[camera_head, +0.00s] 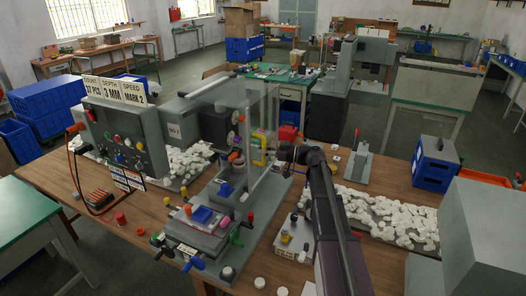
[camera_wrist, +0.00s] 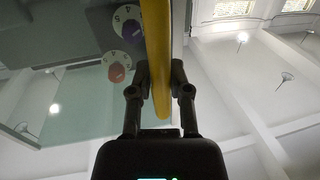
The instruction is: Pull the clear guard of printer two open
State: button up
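The pad printer (camera_head: 205,225) stands on the wooden bench, with its clear guard (camera_head: 262,112) upright at its front right side. A yellow handle (camera_head: 259,158) is on the guard. My gripper (camera_head: 284,152) is at the guard's right side, by the handle; its fingertips are small and hard to make out in the head view. In the wrist view the yellow handle (camera_wrist: 158,55) runs between both fingers of my gripper (camera_wrist: 160,85), which look closed against its sides. The guard appears upright, and no gap at its edge can be made out.
A control box (camera_head: 125,135) stands left of the printer. White parts lie in heaps on a tray (camera_head: 385,212) to the right and behind the control box. A lever press (camera_head: 358,165) and a blue bin (camera_head: 435,163) stand right of my arm.

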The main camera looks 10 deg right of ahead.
grip_shut()
jog(key=w+d, duration=0.7)
jog(key=w, duration=0.3)
jog(key=w+d, duration=0.8)
jog(key=w, duration=0.3)
jog(key=shift+s, duration=0.1)
jog(key=o, duration=0.8)
grip_release()
jog(key=shift+c, duration=0.2)
jog(key=shift+d, duration=0.1)
jog(key=v, duration=1.1)
jog(key=shift+s+d, duration=0.2)
jog(key=shift+d, duration=0.15)
